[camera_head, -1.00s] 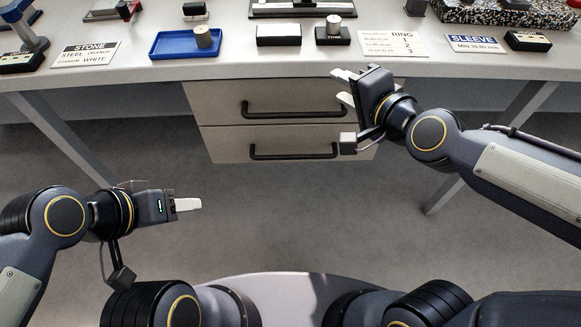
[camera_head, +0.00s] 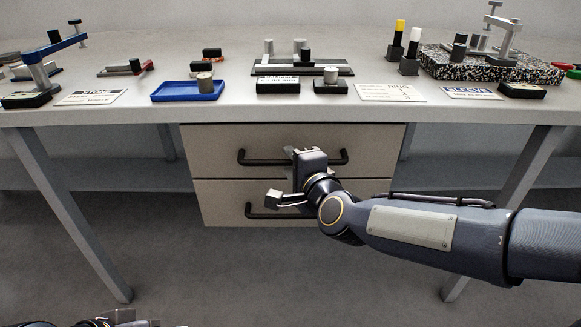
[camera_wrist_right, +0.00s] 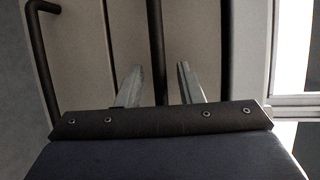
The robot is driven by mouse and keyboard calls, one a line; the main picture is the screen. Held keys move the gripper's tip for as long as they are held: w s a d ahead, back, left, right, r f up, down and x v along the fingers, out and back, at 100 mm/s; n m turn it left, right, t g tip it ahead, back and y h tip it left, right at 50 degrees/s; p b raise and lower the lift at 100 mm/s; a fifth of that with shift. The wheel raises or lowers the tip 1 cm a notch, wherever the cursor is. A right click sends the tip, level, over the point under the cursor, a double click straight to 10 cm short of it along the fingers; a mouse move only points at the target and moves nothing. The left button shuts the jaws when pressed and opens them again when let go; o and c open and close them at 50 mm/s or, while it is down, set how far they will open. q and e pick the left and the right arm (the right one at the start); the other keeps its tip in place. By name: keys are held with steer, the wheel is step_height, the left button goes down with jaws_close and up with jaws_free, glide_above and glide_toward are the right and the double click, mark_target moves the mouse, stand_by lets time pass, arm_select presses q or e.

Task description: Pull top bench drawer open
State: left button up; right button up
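The top bench drawer (camera_head: 215,142) is a beige front under the bench, with a dark bar handle (camera_head: 333,161). It looks shut, flush above the lower drawer (camera_head: 217,190). My right gripper (camera_head: 298,160) is at the middle of the top handle and hides part of it. In the right wrist view its two fingers (camera_wrist_right: 160,68) are apart, and the dark handle bar (camera_wrist_right: 156,40) runs between them with gaps on both sides. Only a bit of my left gripper (camera_head: 122,317) shows at the bottom left edge.
The lower drawer's handle (camera_head: 253,212) is just below my right gripper; it also shows at the left of the right wrist view (camera_wrist_right: 38,60). The bench top (camera_head: 250,106) holds a blue tray (camera_head: 180,92), blocks and label cards. Slanted bench legs (camera_head: 75,215) stand either side.

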arm_select(q)
steer(key=shift+f, duration=0.15)
arm_select(e)
steer(key=shift+w+a, duration=0.15)
steer(key=shift+w, duration=0.25)
jaws_close()
steer(key=shift+s, duration=0.1)
